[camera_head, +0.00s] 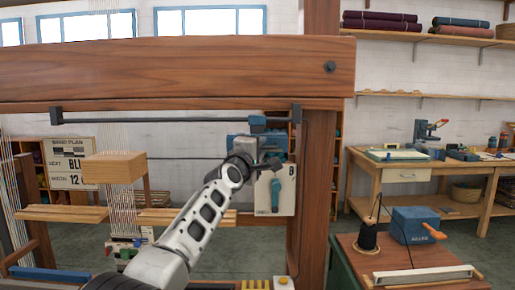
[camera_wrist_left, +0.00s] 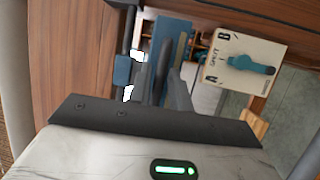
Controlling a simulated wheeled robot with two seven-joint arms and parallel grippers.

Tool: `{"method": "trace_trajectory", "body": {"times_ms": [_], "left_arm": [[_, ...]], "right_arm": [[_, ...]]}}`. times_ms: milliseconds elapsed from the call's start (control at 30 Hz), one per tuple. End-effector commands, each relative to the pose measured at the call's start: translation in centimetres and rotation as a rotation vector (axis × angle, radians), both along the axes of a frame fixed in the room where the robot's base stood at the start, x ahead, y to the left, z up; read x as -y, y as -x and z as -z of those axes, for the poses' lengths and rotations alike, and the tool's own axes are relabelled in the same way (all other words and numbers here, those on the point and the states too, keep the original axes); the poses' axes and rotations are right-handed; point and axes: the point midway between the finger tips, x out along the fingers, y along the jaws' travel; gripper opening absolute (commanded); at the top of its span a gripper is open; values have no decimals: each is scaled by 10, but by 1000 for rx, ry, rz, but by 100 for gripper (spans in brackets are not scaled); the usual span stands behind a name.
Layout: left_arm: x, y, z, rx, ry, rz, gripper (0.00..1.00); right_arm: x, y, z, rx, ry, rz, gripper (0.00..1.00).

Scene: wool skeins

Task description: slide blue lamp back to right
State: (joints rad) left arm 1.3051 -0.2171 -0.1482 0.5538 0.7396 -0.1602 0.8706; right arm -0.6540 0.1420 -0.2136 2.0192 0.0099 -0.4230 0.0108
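The blue lamp (camera_head: 238,141) hangs under a dark rail (camera_head: 160,121) below the wooden beam, near the rail's right end. A small blue block (camera_head: 257,123) sits on the rail above it. My left gripper (camera_head: 268,158) is at the lamp's right part and hides some of it. In the left wrist view the lamp (camera_wrist_left: 179,42) is a blue body straight ahead. The fingers of my left gripper (camera_wrist_left: 165,90) reach to a dark upright part in front of it. Whether they grip that part cannot be told. My right gripper is not in view.
A pale plate marked A and B with a teal lever (camera_wrist_left: 250,64) hangs just right of the lamp, close to my gripper. A wooden post (camera_head: 317,190) stands right of it. A wooden block (camera_head: 113,167) and threads are at left. A cabinet (camera_head: 350,250) is front right.

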Motion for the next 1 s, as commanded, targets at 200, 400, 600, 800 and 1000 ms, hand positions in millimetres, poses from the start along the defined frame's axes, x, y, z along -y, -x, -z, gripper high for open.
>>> {"method": "trace_trajectory", "body": {"times_ms": [200,400,600,800,1000], "left_arm": [[-1,0,-1,2,1,-2,20],[-1,3,-2,4,4,4,20],[-4,17,-2,5,5,7,20],[-15,38,6,5,5,0,20],[-26,65,13,2,3,-2,20]], "right_arm": [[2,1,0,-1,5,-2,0],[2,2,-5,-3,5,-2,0],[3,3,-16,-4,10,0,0],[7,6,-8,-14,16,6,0],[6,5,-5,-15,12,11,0]]}}
